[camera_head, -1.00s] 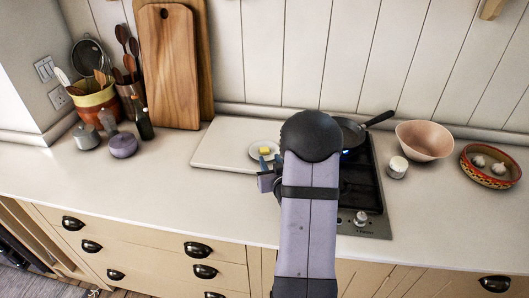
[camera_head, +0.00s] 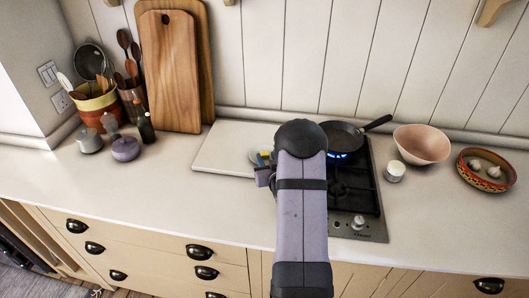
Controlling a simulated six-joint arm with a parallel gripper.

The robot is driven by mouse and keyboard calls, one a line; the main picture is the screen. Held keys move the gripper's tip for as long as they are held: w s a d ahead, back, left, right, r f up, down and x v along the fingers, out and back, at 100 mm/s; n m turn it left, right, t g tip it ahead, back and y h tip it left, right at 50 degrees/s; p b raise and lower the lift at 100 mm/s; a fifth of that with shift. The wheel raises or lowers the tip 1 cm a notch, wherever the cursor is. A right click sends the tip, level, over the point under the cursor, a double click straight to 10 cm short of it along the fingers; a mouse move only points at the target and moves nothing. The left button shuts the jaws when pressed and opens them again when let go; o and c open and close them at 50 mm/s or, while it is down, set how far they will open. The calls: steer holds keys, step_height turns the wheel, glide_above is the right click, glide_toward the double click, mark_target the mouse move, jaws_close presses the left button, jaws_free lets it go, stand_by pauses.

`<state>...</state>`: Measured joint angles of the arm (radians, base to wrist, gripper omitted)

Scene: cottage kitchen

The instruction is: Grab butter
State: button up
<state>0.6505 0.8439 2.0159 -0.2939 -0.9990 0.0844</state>
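A small yellow piece of butter (camera_head: 265,155) shows at the left edge of my arm. It is on or just above a small white plate (camera_head: 254,153), which rests on the white board (camera_head: 222,151). My arm hides most of the plate. My gripper (camera_head: 263,160) is at the plate, with a blue-grey finger beside the butter. The fingertips are mostly hidden, so I cannot tell whether they touch or hold the butter.
A black frying pan (camera_head: 341,136) sits on the gas hob (camera_head: 352,190) over a lit blue flame, right of my arm. A white jar (camera_head: 393,171), a pink bowl (camera_head: 421,144) and a patterned bowl (camera_head: 486,184) with garlic stand farther right. The counter's front left is clear.

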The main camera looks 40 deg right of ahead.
steer(key=shift+x, duration=0.85)
steer(key=shift+c, duration=1.4)
steer(key=shift+r, duration=0.15)
step_height(320, 180, up, 10)
steer(key=b, duration=0.2)
